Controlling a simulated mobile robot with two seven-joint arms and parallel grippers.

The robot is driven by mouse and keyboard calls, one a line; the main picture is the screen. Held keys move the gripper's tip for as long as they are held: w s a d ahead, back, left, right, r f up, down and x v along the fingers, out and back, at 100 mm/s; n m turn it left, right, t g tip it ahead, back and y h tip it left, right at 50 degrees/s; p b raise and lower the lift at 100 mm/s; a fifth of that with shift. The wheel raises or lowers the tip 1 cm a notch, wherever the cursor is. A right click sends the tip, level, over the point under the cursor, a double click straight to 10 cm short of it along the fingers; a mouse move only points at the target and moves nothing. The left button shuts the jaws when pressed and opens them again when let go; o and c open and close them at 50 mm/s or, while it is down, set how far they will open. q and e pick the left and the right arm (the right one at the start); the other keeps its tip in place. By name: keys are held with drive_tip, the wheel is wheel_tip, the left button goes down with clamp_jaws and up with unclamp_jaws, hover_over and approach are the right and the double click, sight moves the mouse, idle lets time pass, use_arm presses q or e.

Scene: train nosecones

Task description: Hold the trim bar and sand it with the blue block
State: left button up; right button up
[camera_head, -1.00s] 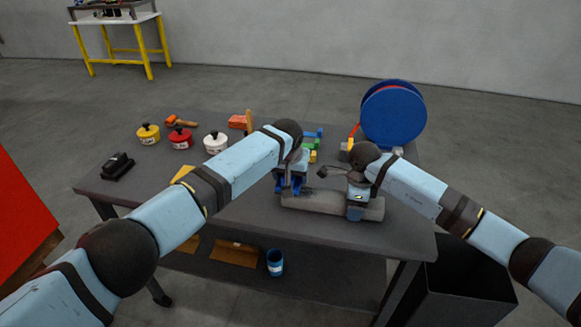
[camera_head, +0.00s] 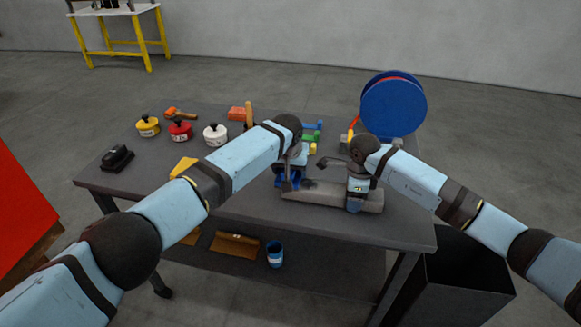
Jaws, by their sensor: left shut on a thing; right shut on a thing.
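The trim bar (camera_head: 325,194) is a long grey piece lying across the front of the dark table. My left gripper (camera_head: 291,184) is over the bar's left end, shut on the blue block (camera_head: 281,181). The block is partly hidden by the fingers, and I cannot tell if it touches the bar. My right gripper (camera_head: 355,203) reaches down over the right part of the bar and is shut on it, with a finger on the near side.
A blue reel (camera_head: 393,106) stands at the back right of the table (camera_head: 235,216). Yellow, red (camera_head: 180,131) and white pots are at the back left, with a black tool (camera_head: 117,158) at the left edge. A dark bin (camera_head: 455,285) stands below right.

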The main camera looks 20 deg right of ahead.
use_arm(q)
drive_tip(key=shift+f, duration=0.65)
drive_tip(key=shift+r, duration=0.1)
drive_tip(key=shift+w+a+f, duration=0.1)
drive_tip(key=shift+w+a, duration=0.65)
drive_tip(key=shift+a, duration=0.5)
drive_tip(key=shift+w+a+f, duration=0.1)
drive_tip(key=shift+w+a, duration=0.65)
drive_tip(key=shift+a, duration=0.5)
drive_tip(key=shift+w+a, duration=0.75)
drive_tip(key=shift+a, duration=0.5)
drive_tip(key=shift+r, duration=0.1)
drive_tip(key=shift+r, duration=2.95)
wheel_tip(320, 180, up, 3)
